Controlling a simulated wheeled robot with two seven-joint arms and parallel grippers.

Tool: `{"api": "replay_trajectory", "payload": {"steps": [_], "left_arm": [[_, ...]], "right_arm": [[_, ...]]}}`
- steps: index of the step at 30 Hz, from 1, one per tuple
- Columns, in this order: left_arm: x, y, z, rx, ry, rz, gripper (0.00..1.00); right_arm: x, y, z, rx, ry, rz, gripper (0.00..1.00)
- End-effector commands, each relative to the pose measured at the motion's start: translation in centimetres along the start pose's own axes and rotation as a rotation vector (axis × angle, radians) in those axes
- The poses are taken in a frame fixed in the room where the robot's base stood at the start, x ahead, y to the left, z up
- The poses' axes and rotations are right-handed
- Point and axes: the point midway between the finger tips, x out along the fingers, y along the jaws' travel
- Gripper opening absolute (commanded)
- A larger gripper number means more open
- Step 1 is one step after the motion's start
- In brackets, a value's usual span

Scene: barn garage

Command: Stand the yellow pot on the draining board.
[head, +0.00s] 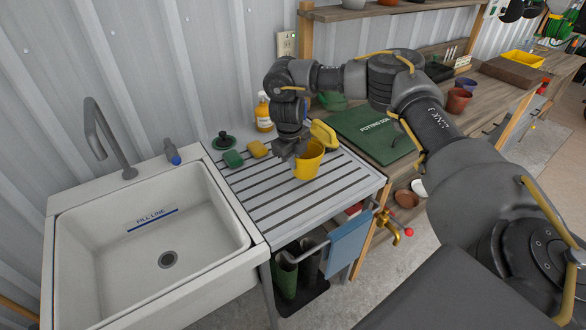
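The yellow pot (309,163) is at the right half of the slatted draining board (262,206), roughly upright. I cannot tell whether its base touches the slats or is slightly above them. My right gripper (291,150) comes down from above at the pot's left rim, and its fingers overlap or touch that rim. Its fingertips are dark and partly hidden, so whether they are closed on the rim is unclear. A yellow part shows just above the pot's right side. My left gripper is out of view.
Left of the pot are a yellow sponge (257,149), a green sponge (233,159), a dark green round item (223,140) and an amber bottle (264,112). The white sink (150,262) adjoins on the left; a green potting mat (372,132) lies right. The board's front is clear.

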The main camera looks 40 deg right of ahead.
Motion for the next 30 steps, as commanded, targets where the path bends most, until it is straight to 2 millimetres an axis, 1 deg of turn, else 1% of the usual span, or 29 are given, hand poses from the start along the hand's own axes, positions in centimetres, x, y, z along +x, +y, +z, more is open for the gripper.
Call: {"api": "replay_trajectory", "payload": {"steps": [1, 10, 12, 15, 18, 29, 30], "left_arm": [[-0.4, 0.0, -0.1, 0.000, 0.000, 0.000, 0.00], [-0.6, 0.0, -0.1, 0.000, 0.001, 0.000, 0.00], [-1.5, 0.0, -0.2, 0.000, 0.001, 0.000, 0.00], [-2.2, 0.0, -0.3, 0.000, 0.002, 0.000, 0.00], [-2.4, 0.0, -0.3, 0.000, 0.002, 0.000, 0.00], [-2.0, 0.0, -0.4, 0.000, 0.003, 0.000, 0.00], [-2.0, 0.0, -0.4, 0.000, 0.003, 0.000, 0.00]], "right_arm": [[0.3, -0.2, 0.3, 0.002, 0.002, -0.001, 0.00], [1.4, -0.5, 1.0, 0.002, -0.001, -0.002, 0.00], [2.2, -0.5, 1.0, -0.001, 0.003, -0.002, 0.00], [3.5, -0.3, 0.9, -0.001, 0.003, -0.002, 0.00], [4.4, -0.2, 1.0, -0.001, 0.000, -0.002, 0.00], [5.0, -0.1, 1.0, 0.000, -0.001, -0.001, 0.00], [4.9, -0.1, 1.0, 0.000, -0.001, -0.001, 0.04]]}}
